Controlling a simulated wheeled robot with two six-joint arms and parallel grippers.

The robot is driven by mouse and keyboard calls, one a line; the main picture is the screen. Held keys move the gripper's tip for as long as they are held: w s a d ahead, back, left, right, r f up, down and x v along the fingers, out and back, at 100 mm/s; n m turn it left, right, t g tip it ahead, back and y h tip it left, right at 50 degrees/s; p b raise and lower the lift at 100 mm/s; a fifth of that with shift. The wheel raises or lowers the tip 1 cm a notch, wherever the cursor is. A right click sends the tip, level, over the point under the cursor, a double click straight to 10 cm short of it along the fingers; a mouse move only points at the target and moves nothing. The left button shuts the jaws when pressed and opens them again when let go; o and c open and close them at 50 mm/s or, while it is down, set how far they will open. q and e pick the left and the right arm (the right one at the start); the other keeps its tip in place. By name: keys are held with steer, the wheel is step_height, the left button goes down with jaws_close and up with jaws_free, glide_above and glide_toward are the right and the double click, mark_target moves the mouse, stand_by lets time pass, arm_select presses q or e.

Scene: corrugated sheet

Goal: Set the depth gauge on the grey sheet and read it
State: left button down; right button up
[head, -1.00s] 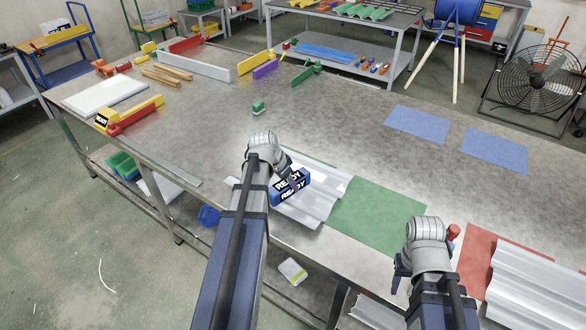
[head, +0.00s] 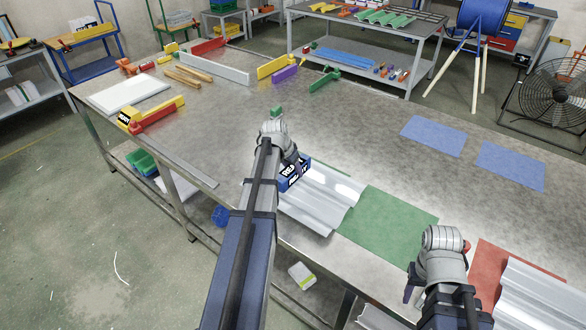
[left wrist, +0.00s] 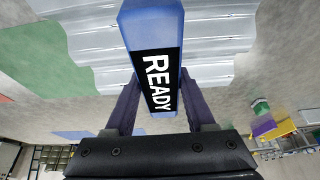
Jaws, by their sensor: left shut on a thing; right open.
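The blue depth gauge (head: 294,176) has a black display reading READY, clear in the left wrist view (left wrist: 163,82). My left gripper (head: 298,166) is shut on it; its two purple fingers flank the gauge in the left wrist view (left wrist: 160,105). My right gripper (head: 410,290) is open and empty near the bench's front edge.
A second corrugated sheet (head: 540,300) lies over a red mat (head: 490,262) at the right. A small green block (head: 277,111) stands beyond my left gripper. The bench middle is clear.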

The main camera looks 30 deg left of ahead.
mark_target(286, 173)
arm_select(q)
steer(key=shift+f+b, duration=4.05)
steer(key=shift+f, duration=0.1)
steer(key=shift+f, duration=0.2)
steer(key=shift+c, duration=0.8)
jaws_free()
steer(key=shift+r, duration=0.1)
steer(key=p+v, duration=0.7)
steer(key=shift+s+r, duration=0.15)
steer(key=shift+r, duration=0.25)
steer(key=shift+f, duration=0.1)
